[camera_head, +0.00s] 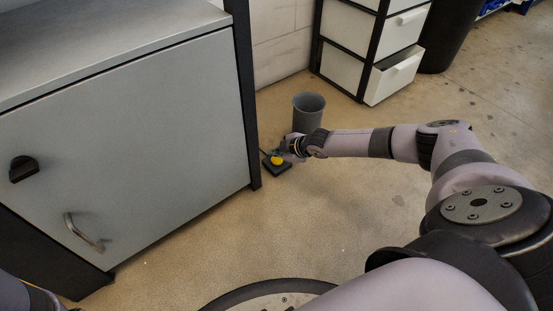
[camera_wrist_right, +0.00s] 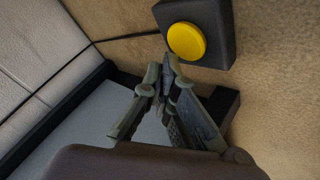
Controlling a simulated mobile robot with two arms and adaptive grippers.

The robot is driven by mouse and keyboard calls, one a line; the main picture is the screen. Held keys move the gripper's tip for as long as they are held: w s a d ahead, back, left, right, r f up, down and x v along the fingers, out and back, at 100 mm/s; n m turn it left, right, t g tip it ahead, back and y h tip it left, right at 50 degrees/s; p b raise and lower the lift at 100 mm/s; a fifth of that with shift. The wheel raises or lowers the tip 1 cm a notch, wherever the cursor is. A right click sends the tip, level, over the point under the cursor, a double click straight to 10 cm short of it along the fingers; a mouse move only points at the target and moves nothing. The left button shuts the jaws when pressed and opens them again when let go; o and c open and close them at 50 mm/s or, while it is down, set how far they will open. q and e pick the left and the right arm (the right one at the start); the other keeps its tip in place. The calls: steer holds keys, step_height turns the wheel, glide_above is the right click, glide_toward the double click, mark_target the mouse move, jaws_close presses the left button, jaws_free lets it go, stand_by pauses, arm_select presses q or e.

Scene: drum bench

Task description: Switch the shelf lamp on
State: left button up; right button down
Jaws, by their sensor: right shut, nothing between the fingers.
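A round yellow button (camera_head: 277,161) sits on a small black box (camera_head: 279,170) on the floor, beside the cabinet's dark corner post. In the right wrist view the yellow button (camera_wrist_right: 186,41) and its black box (camera_wrist_right: 222,35) are near the top. My right gripper (camera_head: 286,152) is shut and empty, close to the button. In the wrist view its fingertips (camera_wrist_right: 164,72) are just below and left of the button; I cannot tell whether they touch it. No lamp shows in either view. My left gripper is out of view.
A grey cabinet (camera_head: 150,120) with a black knob (camera_head: 23,168) and a metal handle (camera_head: 84,233) stands at left. A grey bin (camera_head: 308,112) stands right behind my right gripper. A white drawer unit (camera_head: 345,60) has its lowest drawer (camera_head: 394,77) pulled out. The floor in front is clear.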

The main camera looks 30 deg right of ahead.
mark_target(276, 161)
steer(key=shift+f, duration=0.1)
steer(key=shift+f+b, duration=0.4)
steer(key=shift+f+b, duration=0.45)
stand_by(0.8)
steer(key=shift+r+p, duration=0.9)
steer(key=shift+r, duration=0.1)
step_height(276, 161, up, 6)
steer(key=p, duration=0.5)
